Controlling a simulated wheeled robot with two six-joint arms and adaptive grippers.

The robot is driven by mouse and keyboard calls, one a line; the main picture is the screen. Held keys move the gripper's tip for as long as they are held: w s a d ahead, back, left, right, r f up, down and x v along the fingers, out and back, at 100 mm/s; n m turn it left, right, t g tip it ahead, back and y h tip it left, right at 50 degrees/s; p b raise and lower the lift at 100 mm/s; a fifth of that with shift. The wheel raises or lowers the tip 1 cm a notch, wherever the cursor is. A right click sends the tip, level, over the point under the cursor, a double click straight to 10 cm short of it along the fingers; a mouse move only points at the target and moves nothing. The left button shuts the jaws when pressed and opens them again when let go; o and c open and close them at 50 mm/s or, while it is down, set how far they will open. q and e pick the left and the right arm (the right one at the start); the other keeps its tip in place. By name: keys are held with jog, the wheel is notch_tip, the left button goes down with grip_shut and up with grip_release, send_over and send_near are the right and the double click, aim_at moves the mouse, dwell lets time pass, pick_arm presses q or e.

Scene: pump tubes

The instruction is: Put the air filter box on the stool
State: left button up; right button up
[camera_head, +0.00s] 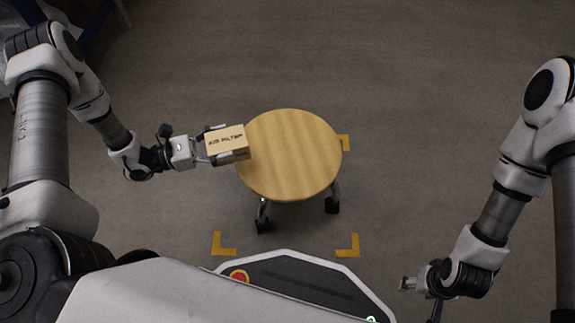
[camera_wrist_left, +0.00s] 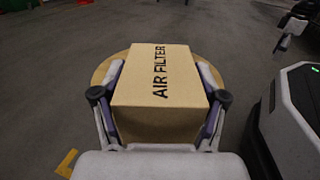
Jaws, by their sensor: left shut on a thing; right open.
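The air filter box (camera_head: 226,140) is a small tan carton with dark "AIR FILTER" lettering. My left gripper (camera_head: 222,146) is shut on it, with a finger on each side, as the left wrist view also shows for the box (camera_wrist_left: 158,85) and the gripper (camera_wrist_left: 160,100). In the head view the box overlaps the left edge of the stool (camera_head: 295,155), which has a round wooden seat and metal legs. The seat's rim (camera_wrist_left: 108,68) shows behind the box in the left wrist view. I cannot tell whether box and seat touch. My right gripper (camera_head: 408,284) is open and empty at lower right, away from the stool.
Yellow corner marks (camera_head: 347,246) lie on the grey floor around the stool. The stool's seat looks bare apart from the box at its left edge. My own base, with a red button, is at the bottom. The floor beyond the stool is clear.

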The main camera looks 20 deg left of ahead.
pick_arm(q)
jog(key=shift+w+d+f, duration=0.1)
jog(key=shift+d+f, duration=0.1)
jog(key=shift+f, duration=0.35)
jog(key=b+x, duration=0.2)
jog(key=x, duration=0.3)
jog(key=f+b+x, duration=0.1)
jog(key=b+x, duration=0.1)
jog(key=x, duration=0.3)
jog(key=b+x, duration=0.2)
jog(key=x, duration=0.3)
jog(key=shift+w+d+f+b, duration=0.15)
jog(key=shift+d+f+b, duration=0.1)
jog(key=shift+b, duration=0.15)
notch_tip(320, 180, down, 3)
jog(key=b, duration=0.2)
jog(key=shift+a+f+b, duration=0.1)
jog(key=shift+f+b, duration=0.05)
jog(key=shift+b, duration=0.15)
jog(key=o, duration=1.2)
pick_arm(e)
notch_tip(320, 180, down, 10)
jog(key=shift+w, duration=0.35)
jog(key=shift+d, duration=0.1)
